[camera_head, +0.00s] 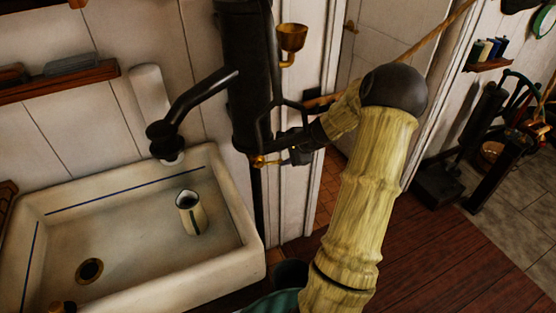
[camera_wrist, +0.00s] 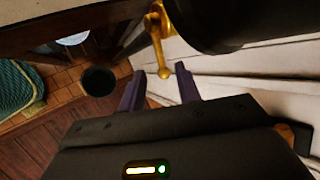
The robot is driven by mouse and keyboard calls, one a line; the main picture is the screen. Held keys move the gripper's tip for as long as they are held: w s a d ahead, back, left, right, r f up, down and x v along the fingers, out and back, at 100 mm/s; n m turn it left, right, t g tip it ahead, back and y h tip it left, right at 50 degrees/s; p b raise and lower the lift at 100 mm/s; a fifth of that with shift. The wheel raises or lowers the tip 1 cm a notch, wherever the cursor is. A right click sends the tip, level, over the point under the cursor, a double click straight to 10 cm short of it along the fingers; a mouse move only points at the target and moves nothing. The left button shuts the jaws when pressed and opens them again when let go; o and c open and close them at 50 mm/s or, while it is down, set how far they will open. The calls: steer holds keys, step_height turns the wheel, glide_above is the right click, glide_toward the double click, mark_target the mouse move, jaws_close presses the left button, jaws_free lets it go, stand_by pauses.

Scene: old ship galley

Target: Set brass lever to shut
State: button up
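The brass lever (camera_head: 259,161) sits low on the black upright pump (camera_head: 243,90), beside the sink. In the wrist view the lever (camera_wrist: 157,42) is a slim brass arm with a rounded end, running from a brass fitting towards my gripper (camera_wrist: 160,72). My gripper's two dark fingers are apart, and the lever's end shows in the gap between the fingertips. I cannot tell whether either finger touches it. In the head view my gripper (camera_head: 283,157) is at the pump's lower right, partly hidden by my arm.
A white sink (camera_head: 130,262) with a striped jug (camera_head: 190,213) in it stands left of the pump. The pump's spout (camera_head: 200,98) reaches over the sink. A brass cup (camera_head: 291,38) sits above my gripper. A dark bucket (camera_wrist: 98,80) stands on the floor below.

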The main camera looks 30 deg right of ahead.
steer(key=v, duration=0.6)
steer(key=shift+r, duration=0.15)
